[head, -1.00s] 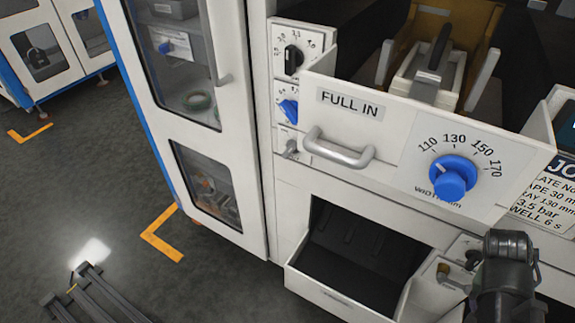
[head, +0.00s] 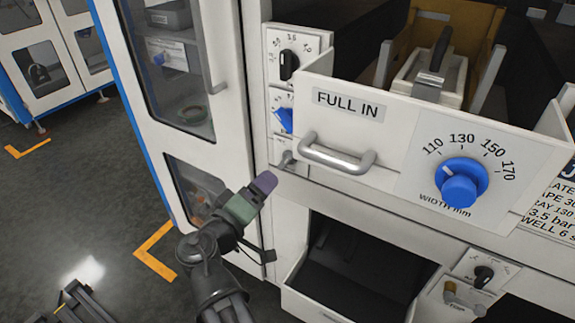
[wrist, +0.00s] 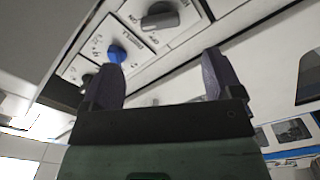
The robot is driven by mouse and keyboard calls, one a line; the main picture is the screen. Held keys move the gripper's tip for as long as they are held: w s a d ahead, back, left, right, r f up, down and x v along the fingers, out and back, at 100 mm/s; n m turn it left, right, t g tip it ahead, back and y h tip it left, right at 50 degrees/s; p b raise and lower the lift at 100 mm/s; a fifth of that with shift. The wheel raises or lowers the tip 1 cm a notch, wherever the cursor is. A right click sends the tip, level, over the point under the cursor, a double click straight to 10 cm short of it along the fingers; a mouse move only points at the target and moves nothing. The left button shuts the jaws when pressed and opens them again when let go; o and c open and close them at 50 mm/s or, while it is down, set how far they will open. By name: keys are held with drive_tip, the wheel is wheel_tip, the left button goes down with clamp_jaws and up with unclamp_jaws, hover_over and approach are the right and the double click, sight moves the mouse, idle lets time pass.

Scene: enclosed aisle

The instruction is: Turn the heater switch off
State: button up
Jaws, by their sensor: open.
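A grey switch knob (head: 287,158) sits lowest on the narrow control strip left of the drawer front. In the wrist view this grey knob (wrist: 160,17) is at the top, with ON and OFF marks beside it. Its heater label cannot be read, and its exact setting is unclear. My gripper (head: 262,184) is below and slightly left of this knob, apart from it, fingers pointing up and right. In the wrist view my gripper (wrist: 165,75) has its two purple-grey fingers spread with nothing between them.
Above the switch are a blue knob (head: 286,120) and a black knob (head: 289,65). The drawer front has a handle (head: 338,158) and a blue width dial (head: 459,182). An open lower bin (head: 345,305) juts out. A glass-door cabinet (head: 230,120) stands left.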

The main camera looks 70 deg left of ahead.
sight(284, 165)
drive_tip(key=x, duration=0.9)
drive_tip(key=shift+w+a, duration=0.2)
drive_tip(key=shift+w, duration=0.15)
drive_tip(key=c, duration=0.9)
